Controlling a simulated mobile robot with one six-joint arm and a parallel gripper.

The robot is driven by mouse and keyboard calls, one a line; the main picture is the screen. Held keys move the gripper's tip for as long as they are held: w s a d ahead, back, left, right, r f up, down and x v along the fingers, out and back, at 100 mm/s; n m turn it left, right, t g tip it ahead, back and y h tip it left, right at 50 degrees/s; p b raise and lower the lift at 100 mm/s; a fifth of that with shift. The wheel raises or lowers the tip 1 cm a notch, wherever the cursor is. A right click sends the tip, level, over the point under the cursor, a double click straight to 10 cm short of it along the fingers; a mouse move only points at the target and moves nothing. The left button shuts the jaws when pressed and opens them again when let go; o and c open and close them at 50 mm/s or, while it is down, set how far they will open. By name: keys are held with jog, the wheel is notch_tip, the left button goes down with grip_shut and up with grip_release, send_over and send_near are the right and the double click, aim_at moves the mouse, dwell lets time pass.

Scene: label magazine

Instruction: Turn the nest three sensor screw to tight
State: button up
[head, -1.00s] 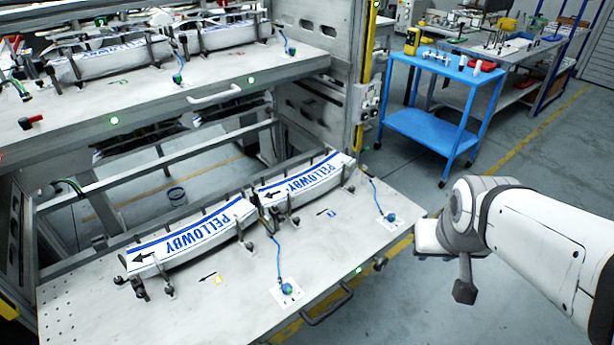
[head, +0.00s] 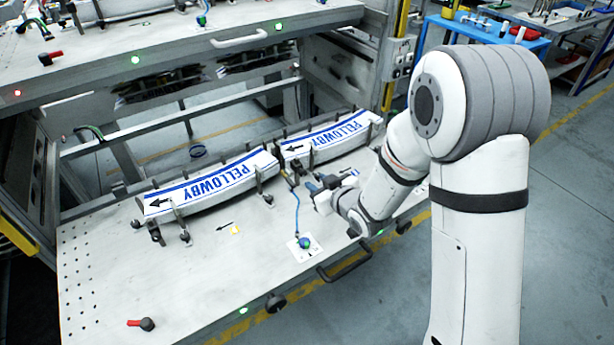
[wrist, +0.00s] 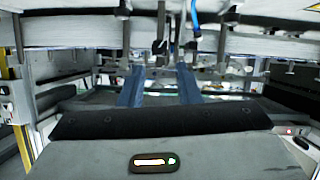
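On the lower drawer (head: 110,270), two white curved PELLOWBY label stacks sit end to end: a left stack (head: 205,190) and a right stack (head: 325,140). Dark clamp posts and a sensor bracket (head: 292,180) stand between them, with a blue cable (head: 297,210) running to a socket (head: 304,243). Nest numbers are not readable and I cannot single out the sensor screw. My gripper (head: 318,186) is just right of the bracket, low over the drawer. In the wrist view its two blue fingers (wrist: 160,86) are apart, with nothing visible between them; dark posts and the blue cable (wrist: 195,18) lie beyond.
My arm hides the drawer's right end. A red-handled part (head: 141,324) lies at the drawer's front left. The upper shelf (head: 180,42) overhangs behind. A blue cart (head: 480,30) stands back right.

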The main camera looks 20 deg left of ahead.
aim_at(304, 174)
jog(key=p+x, duration=0.1)
jog(key=x, duration=0.6)
jog(key=shift+w, duration=0.1)
grip_shut()
jog(key=shift+d, duration=0.1)
